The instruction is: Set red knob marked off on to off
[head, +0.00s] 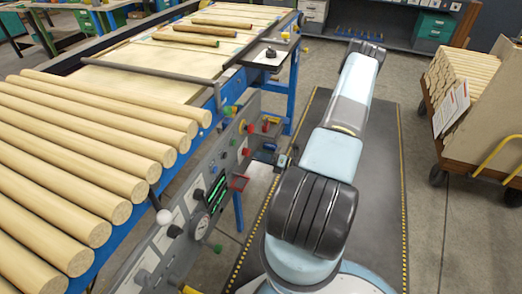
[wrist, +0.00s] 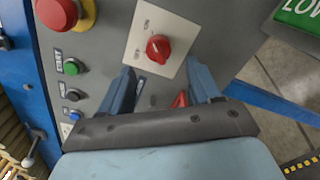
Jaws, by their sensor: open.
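The red knob (wrist: 158,47) is a round rotary knob on a white square plate (wrist: 140,22) on the grey control panel, in the wrist view. Small dark lettering stands on the plate at the knob's upper left and lower left, too small to read surely. I cannot tell which mark the knob points to. My gripper (wrist: 160,72) is open, with its two blue-grey fingers spread left and right. The knob shows between and just beyond the fingertips, with nothing held.
A red mushroom button on a yellow base (wrist: 82,14) is at the upper left. Green (wrist: 73,67), black (wrist: 73,95) and blue buttons line the left. A red pointed part (wrist: 180,100) shows between the fingers. Wooden rods (head: 90,125) lie along the line; a loaded cart (head: 465,80) stands right.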

